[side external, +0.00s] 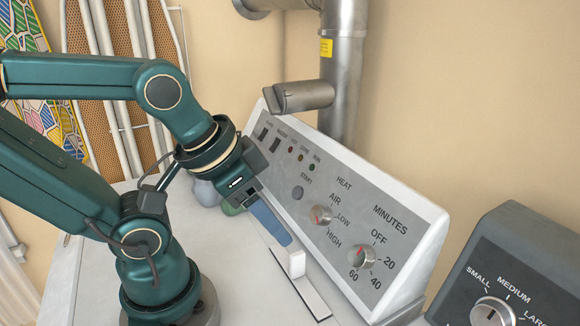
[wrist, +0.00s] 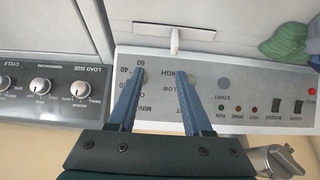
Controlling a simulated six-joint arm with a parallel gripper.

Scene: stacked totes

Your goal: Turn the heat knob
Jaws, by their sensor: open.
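The heat knob (side external: 320,215) is a small round silver knob on the slanted grey control panel (side external: 298,193), with AIR, LOW and HIGH printed around it. Its red mark shows on the left side of its face. My gripper (side external: 283,238) is open and empty, left of the knob and apart from it in the side view. In the wrist view my two blue fingers (wrist: 160,73) point over the panel, which appears upside down. The right finger overlaps the HIGH and LOW lettering, and the heat knob is mostly hidden there.
The minutes knob (side external: 361,256) sits close by at lower right. A white handle (side external: 293,263) stands near my fingertips. A second dark panel (side external: 520,275) is at right. A metal pipe (side external: 342,70) rises behind. Crumpled cloths (wrist: 283,40) lie beside the panel.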

